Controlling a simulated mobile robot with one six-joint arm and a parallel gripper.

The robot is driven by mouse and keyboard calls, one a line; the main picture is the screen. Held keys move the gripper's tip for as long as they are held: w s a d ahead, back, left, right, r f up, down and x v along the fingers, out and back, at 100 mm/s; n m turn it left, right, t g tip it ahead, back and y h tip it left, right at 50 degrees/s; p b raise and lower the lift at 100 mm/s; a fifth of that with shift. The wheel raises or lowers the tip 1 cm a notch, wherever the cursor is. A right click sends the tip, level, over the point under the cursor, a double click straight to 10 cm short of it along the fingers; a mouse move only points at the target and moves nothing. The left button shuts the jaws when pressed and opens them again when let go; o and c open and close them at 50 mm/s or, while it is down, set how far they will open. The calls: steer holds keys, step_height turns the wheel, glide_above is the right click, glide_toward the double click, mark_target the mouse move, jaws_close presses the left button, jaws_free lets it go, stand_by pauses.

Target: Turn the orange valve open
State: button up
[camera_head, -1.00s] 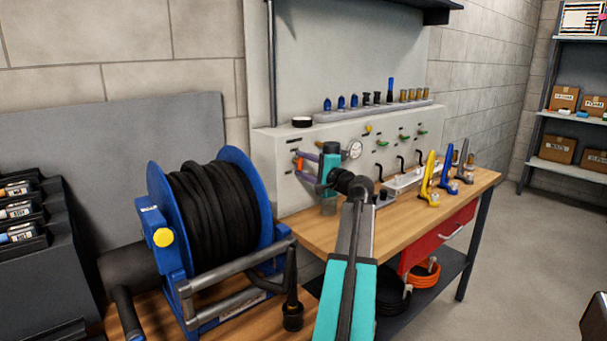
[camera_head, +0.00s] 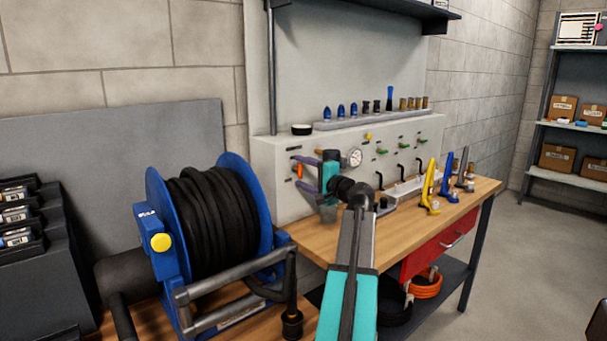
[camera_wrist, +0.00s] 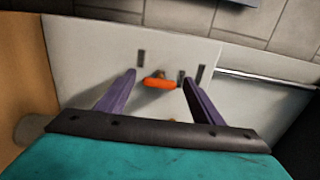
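The orange valve (camera_head: 299,171) is a small handle on the pale panel, at the panel's left end. It stands upright in the head view. In the wrist view the orange valve (camera_wrist: 160,82) lies crosswise between my two purple fingers. My gripper (camera_head: 296,172) is open, with its fingers spread above and below the valve in the head view.
The panel (camera_head: 270,187) also carries a gauge (camera_head: 355,157) and green valves to the right. A blue hose reel (camera_head: 155,210) stands close on the left. Blue and yellow tools (camera_head: 428,188) stand on the workbench (camera_head: 310,237) at right. Bare wood lies in front of the panel.

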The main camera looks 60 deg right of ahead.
steer(key=v, duration=1.4)
stand_by(0.7)
